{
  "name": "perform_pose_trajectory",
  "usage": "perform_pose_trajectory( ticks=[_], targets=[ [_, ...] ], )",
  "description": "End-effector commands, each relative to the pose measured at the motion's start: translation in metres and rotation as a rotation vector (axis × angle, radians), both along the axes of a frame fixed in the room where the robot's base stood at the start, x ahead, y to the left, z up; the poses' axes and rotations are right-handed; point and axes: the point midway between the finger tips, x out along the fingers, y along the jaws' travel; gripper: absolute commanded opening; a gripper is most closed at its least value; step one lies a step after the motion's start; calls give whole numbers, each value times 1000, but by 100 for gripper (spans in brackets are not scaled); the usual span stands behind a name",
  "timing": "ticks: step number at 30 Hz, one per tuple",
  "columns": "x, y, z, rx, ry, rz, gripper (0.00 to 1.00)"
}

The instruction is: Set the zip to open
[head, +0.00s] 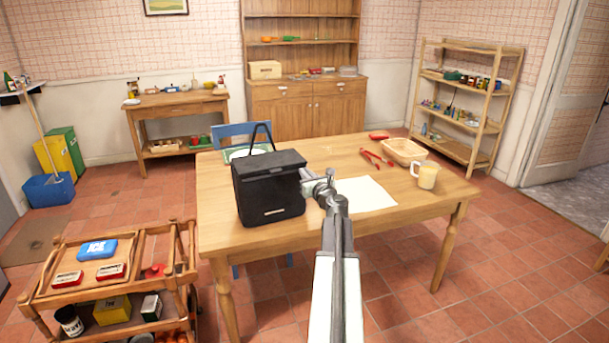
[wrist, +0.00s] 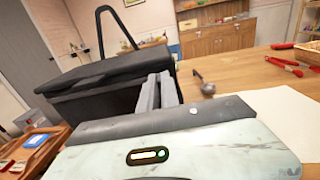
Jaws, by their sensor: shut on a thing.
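A black cooler bag (head: 268,190) with a raised handle stands on the left part of the wooden table, its lid lying down. It fills the left of the wrist view (wrist: 90,92). The zip line runs below the lid; its slider is too small or hidden to make out. My gripper (head: 312,183) is at the bag's right side near the lid's edge. In the wrist view its grey fingers (wrist: 155,92) are close together against the bag's right end, shut on the zip pull, which the fingers hide.
A blue chair (head: 246,132) stands behind the table. A wooden trolley (head: 60,285) stands at the front left.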

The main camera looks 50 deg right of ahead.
Motion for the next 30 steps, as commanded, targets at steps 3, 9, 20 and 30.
perform_pose_trajectory(
  ticks=[3, 9, 20, 30],
  targets=[
    [6, 6, 0, 3, -1, 8, 0],
    [13, 13, 0, 2, -2, 20, 25],
    [14, 16, 0, 2, -2, 24, 28],
    [-34, 42, 0, 2, -2, 23, 28]
  ],
)
